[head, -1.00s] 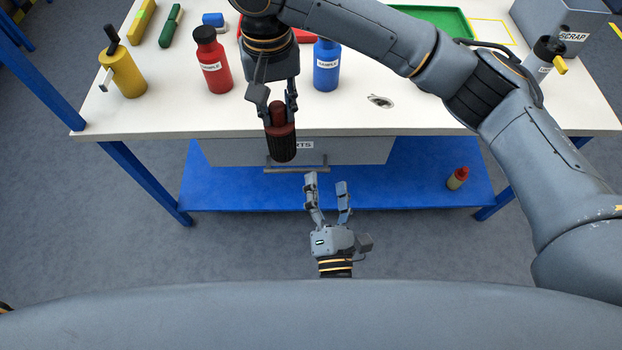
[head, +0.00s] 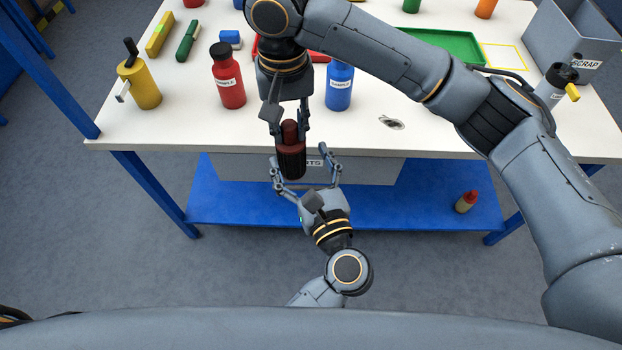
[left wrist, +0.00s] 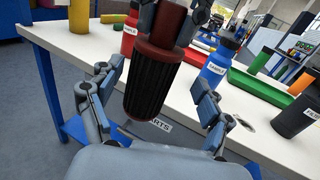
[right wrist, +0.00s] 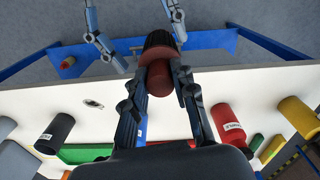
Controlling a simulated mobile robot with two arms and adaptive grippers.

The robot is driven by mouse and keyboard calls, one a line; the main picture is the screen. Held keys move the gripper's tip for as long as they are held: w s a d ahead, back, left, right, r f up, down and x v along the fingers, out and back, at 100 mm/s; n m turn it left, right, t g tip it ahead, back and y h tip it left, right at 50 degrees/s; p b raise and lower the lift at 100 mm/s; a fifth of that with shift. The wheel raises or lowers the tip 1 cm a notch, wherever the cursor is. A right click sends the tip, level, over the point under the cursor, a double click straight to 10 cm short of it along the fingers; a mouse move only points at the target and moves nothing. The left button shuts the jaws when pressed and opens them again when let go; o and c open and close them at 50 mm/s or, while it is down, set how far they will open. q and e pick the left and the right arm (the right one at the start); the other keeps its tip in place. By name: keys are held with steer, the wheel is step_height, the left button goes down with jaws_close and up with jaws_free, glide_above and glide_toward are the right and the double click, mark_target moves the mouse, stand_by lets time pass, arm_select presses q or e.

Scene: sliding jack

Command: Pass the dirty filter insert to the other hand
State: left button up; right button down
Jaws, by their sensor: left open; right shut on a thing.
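The dirty filter insert (head: 291,161) has a dark ribbed body and a dull red collar and knob. It hangs upright just off the table's front edge. My right gripper (head: 288,128) is shut on its red knob from above, as the right wrist view also shows for the insert (right wrist: 160,76). My left gripper (head: 306,170) is open just below, one finger at each side of the insert's lower body. In the left wrist view the insert (left wrist: 152,84) stands between the spread left fingers (left wrist: 155,100), with gaps at both sides.
The white table (head: 180,120) holds a red bottle (head: 228,80), a blue bottle (head: 339,88), a yellow can (head: 141,85) and a green tray (head: 450,45). A grey scrap bin (head: 570,45) stands at the right. A blue shelf (head: 420,200) with a small bottle (head: 466,202) lies below.

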arm_select(q)
steer(key=shift+x, duration=1.4)
steer(key=shift+c, duration=0.2)
steer(key=shift+d, duration=0.1)
steer(key=c, duration=1.3)
arm_select(e)
steer(key=shift+s, duration=0.1)
arm_select(q)
steer(key=shift+o, duration=0.2)
arm_select(e)
steer(key=c, duration=1)
jaws_free()
steer(key=shift+a, duration=0.1)
